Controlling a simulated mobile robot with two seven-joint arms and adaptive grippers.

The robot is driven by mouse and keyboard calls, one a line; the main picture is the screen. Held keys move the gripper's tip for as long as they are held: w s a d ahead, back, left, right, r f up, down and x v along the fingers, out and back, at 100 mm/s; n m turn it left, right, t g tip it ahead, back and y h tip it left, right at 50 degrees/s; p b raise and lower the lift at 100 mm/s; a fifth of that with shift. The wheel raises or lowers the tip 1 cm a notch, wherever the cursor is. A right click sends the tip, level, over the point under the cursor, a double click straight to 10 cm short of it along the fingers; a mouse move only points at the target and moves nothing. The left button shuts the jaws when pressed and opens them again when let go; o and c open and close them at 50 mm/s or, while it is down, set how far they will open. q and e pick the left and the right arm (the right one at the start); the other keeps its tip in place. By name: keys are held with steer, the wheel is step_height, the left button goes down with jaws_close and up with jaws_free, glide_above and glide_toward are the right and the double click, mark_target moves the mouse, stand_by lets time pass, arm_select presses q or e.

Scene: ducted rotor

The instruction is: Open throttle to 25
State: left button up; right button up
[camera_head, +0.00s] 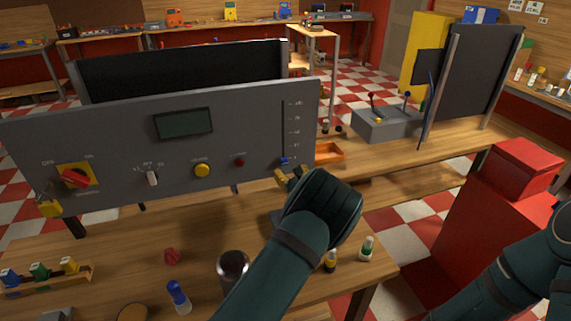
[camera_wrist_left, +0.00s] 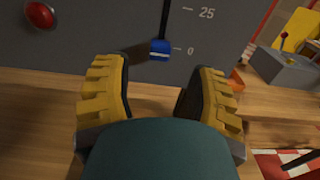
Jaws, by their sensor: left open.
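The throttle is a blue slider knob (camera_head: 284,161) at the bottom of a vertical slot on the right side of the grey control panel (camera_head: 120,140). In the left wrist view the blue knob (camera_wrist_left: 160,50) sits level with the 0 mark, below the 25 mark. My left gripper (camera_head: 284,174) is at the panel's lower right, just below the knob. In the left wrist view its yellow-padded fingers (camera_wrist_left: 158,90) are apart with nothing between them, and the knob shows beyond the gap. My right arm shows at the lower right; its gripper is out of view.
The panel also carries a red rotary switch (camera_head: 74,178), a toggle (camera_head: 152,178), a yellow button (camera_head: 201,170) and a red button (camera_head: 239,162). Bottles, a metal cup (camera_head: 232,264) and a rack stand on the wooden table in front. A red cabinet (camera_head: 500,220) stands right.

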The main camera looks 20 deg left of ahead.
mark_target(285, 163)
arm_select(q)
steer(key=shift+x, duration=2.6)
steer(key=shift+c, duration=0.4)
jaws_close()
